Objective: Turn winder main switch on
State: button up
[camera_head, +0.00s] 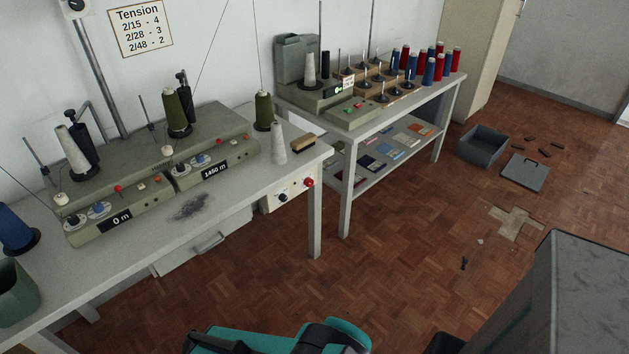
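The winder (150,160) is a long grey-green machine on the left table, with two head units showing "0 m" (121,219) and "1450 m" (215,170). Each head has small knobs and a red button. A pale switch box (270,204) hangs under the table's right front edge. It carries a dark rotary knob (283,196) and a red round knob (308,182). Which one is the main switch, and its position, I cannot tell for sure. Teal and black parts of my arm show at the bottom edge, well below the box. No gripper fingers are visible.
A second table holds another grey machine (296,60), a button panel (358,112) and red and blue cones. A grey bin (482,145), its lid (524,172) and brown bits lie on the floor. A grey cabinet (590,295) stands at lower right. Parquet before the tables is mostly clear.

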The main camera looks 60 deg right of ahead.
aim_at(308, 182)
jog(key=u, duration=0.4)
jog(key=k, duration=0.15)
jog(key=z, duration=2.15)
jog(key=k, duration=0.95)
jog(key=u, duration=0.15)
jog(key=i, duration=0.7)
jog(key=z, duration=0.05)
